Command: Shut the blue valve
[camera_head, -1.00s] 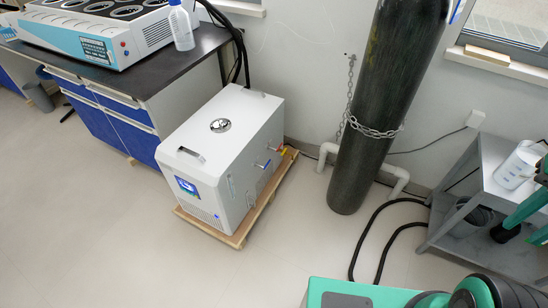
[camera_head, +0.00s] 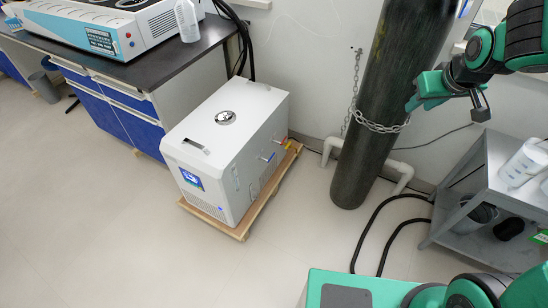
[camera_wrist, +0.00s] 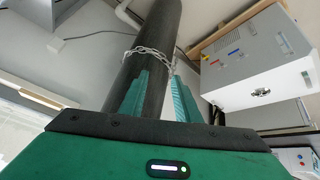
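The blue valve (camera_head: 267,158) is a small handle on the right side face of the white machine (camera_head: 225,117). It is too small for me to tell its exact turn. In the wrist view a small blue mark (camera_wrist: 234,52) shows on the machine's side, near a red one. My gripper (camera_head: 414,102) is raised in front of the dark gas cylinder, well to the right of the machine and touching no valve. In the wrist view its two fingers (camera_wrist: 160,80) are apart with nothing held between them.
A yellow-orange valve (camera_head: 287,145) sits farther back on the same face. The machine stands on a wooden pallet (camera_head: 241,232). A chained dark cylinder (camera_head: 362,160) stands between it and a grey metal table (camera_head: 470,190). Black hoses (camera_head: 364,237) lie on the floor. The floor in front is clear.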

